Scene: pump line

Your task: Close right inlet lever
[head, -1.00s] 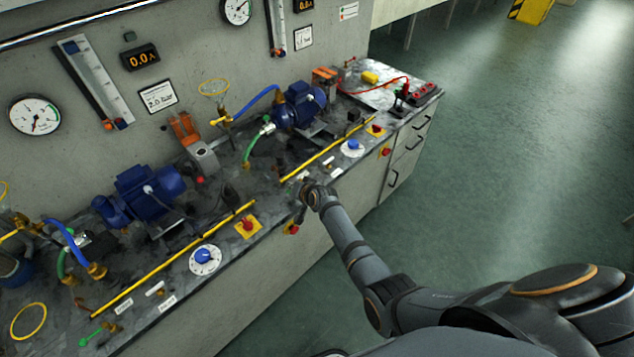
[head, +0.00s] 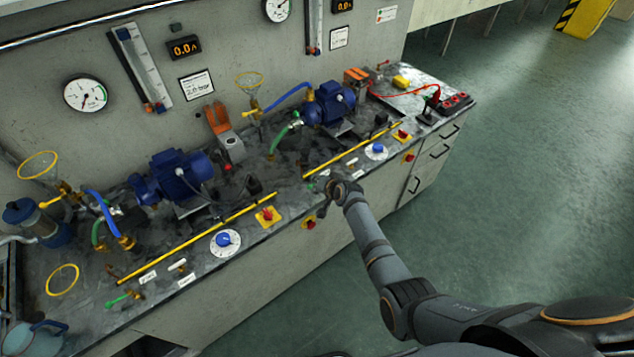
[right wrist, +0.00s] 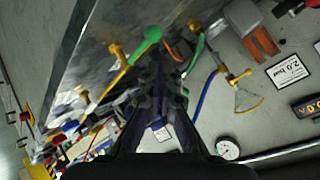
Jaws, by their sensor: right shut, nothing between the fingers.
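My right gripper (right wrist: 160,82) is shut and empty, held low over the bench front by the right pump station. In the head view its fingers are small and dark. A green lever handle (right wrist: 148,38) on a brass valve lies just beyond the fingertips in the right wrist view; I cannot tell whether they touch. In the head view only a small green bit (head: 311,187) shows left of my wrist. I cannot read its label to confirm it is the right inlet lever. The right blue pump (head: 330,103) stands behind. My left gripper is not in view.
A yellow rail (head: 350,152) runs along the bench behind my gripper. A blue knob (head: 378,149) and a red-yellow switch (head: 402,135) sit to the right, another switch (head: 267,216) to the left. A green hose (head: 284,137) rises near the pump. Open floor lies right.

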